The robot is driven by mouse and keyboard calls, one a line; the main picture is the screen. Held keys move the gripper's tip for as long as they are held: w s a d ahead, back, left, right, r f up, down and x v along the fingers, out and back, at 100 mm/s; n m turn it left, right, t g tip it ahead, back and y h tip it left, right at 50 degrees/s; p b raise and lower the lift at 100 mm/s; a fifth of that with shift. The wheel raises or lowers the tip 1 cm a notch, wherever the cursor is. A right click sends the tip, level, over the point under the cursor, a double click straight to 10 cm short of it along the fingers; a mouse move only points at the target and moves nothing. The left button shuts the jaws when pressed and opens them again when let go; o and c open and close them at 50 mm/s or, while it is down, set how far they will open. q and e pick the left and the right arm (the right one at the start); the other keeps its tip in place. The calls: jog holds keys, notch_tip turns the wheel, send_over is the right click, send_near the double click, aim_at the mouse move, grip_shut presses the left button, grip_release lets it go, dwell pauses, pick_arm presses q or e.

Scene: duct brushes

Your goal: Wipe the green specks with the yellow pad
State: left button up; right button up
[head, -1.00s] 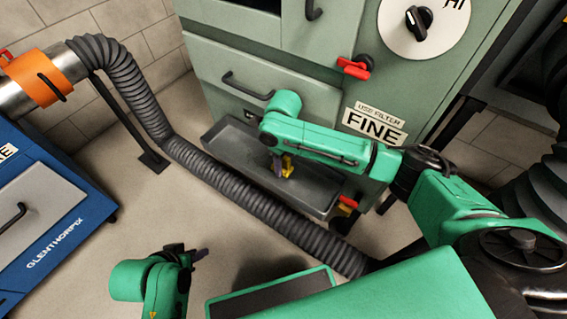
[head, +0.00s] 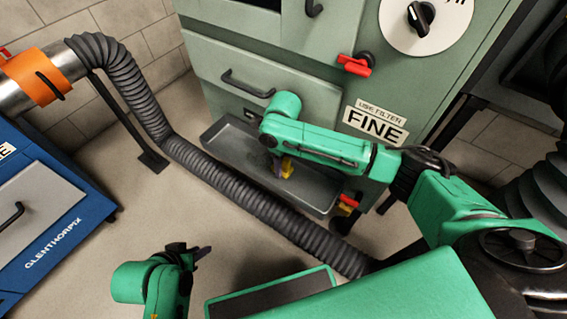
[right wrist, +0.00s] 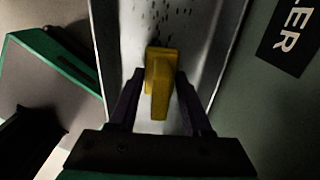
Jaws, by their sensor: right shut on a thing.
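The yellow pad (head: 287,167) is at my right gripper (head: 281,168), low over the grey tray (head: 222,138) in front of the green cabinet. In the right wrist view the pad (right wrist: 160,80) sits between the two dark fingers of my right gripper (right wrist: 158,95), which is shut on it. Small specks (right wrist: 172,18) are scattered on the tray's floor just beyond the pad; they look dark here, and their green is hard to make out. I cannot tell whether the pad touches the tray floor. My left gripper (head: 196,254) is at the lower left, away from the tray; its opening is unclear.
A ribbed grey hose (head: 235,198) runs across the floor in front of the tray. The green cabinet (head: 215,65) with a drawer handle rises behind the tray. A blue cabinet (head: 50,225) stands at the left. Red levers (head: 354,66) stick out from the green cabinet.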

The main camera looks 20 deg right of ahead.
jog(key=shift+f, duration=0.75)
